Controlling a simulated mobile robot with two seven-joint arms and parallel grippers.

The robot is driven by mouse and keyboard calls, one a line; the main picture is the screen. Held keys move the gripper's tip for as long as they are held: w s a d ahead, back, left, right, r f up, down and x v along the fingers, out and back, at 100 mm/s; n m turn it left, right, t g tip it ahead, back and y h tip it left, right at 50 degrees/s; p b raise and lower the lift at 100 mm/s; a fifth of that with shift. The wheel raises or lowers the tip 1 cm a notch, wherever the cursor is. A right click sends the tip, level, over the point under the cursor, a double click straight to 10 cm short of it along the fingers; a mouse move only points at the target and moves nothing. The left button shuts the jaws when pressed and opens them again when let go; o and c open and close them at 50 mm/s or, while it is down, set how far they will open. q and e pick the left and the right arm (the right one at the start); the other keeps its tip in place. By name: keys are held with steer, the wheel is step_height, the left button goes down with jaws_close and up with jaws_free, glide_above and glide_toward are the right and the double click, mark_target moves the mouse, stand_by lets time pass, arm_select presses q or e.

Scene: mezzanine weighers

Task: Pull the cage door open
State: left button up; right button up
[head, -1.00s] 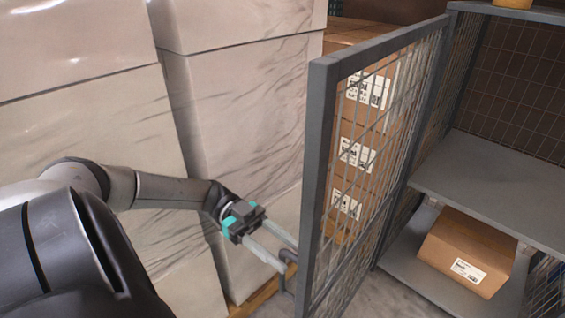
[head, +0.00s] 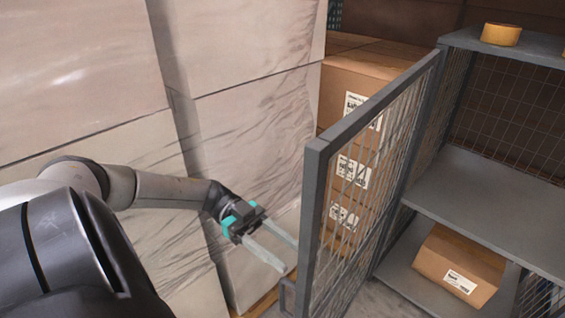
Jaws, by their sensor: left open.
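The cage door (head: 311,215) is a grey steel frame with wire mesh. It stands swung out from the shelf cage, with its free edge towards me. A grey handle (head: 284,297) sits low on the free edge, near the bottom of the picture. My left gripper (head: 287,256) is open and empty, just above and left of the handle. Its two fingers point down and right towards the door's edge, and they look apart from the handle. My right gripper is not in view.
Wrapped pallet stacks (head: 240,130) stand close behind my left arm. Stacked cartons (head: 337,85) show behind the door. The cage's grey shelves (head: 490,190) hold a carton (head: 458,268) low down and a roll of yellow tape (head: 501,34) on top.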

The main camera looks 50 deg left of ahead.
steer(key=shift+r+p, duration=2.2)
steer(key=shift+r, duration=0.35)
